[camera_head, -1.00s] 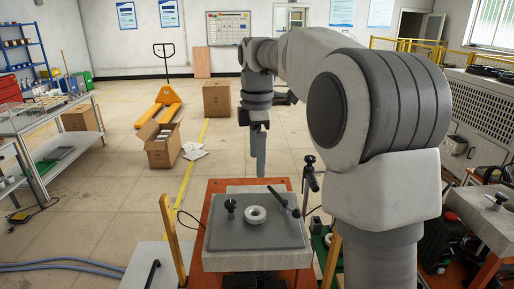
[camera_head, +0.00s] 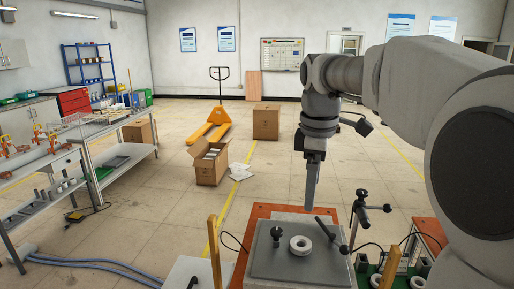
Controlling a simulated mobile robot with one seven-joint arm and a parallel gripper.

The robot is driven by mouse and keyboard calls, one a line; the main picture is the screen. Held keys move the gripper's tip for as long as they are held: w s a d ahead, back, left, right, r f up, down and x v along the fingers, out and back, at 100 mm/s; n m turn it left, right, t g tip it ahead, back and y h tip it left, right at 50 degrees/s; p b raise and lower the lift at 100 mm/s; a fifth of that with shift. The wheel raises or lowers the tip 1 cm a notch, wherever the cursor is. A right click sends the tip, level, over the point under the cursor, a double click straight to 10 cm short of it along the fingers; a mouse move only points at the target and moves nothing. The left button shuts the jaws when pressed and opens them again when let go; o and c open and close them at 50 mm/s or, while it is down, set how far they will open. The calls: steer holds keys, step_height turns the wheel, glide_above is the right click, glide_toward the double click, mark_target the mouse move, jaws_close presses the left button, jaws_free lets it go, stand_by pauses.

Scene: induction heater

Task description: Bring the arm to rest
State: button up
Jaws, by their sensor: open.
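My arm comes in from the right side of the head view and reaches forward, its near joint large in the picture. My gripper (camera_head: 312,193) hangs down from the wrist, pointing at the floor. It is empty and sits above the back edge of the induction heater's grey plate (camera_head: 270,262), apart from it. The gripper is seen edge-on, so the gap between its fingers does not show. A pale metal ring (camera_head: 300,245) lies flat on the plate, between a black knob (camera_head: 277,235) and a dark lever (camera_head: 327,229).
A black clamp stand (camera_head: 362,209) rises right of the plate. Wooden posts (camera_head: 214,250) flank the heater. A metal workbench (camera_head: 120,125) stands at left. An open carton (camera_head: 211,168) and a yellow pallet truck (camera_head: 210,125) are on the floor behind.

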steer(key=s+f+m+t, duration=0.2)
steer(key=s+f+m, duration=0.1)
steer(key=s+m, duration=0.4)
steer(key=s+f+m+t, duration=0.2)
steer(key=s+f+m, duration=0.2)
steer(key=s, duration=1)
steer(key=m, duration=0.3)
steer(key=shift+s+f, duration=0.15)
steer(key=shift+f, duration=0.1)
steer(key=shift+c, duration=0.3)
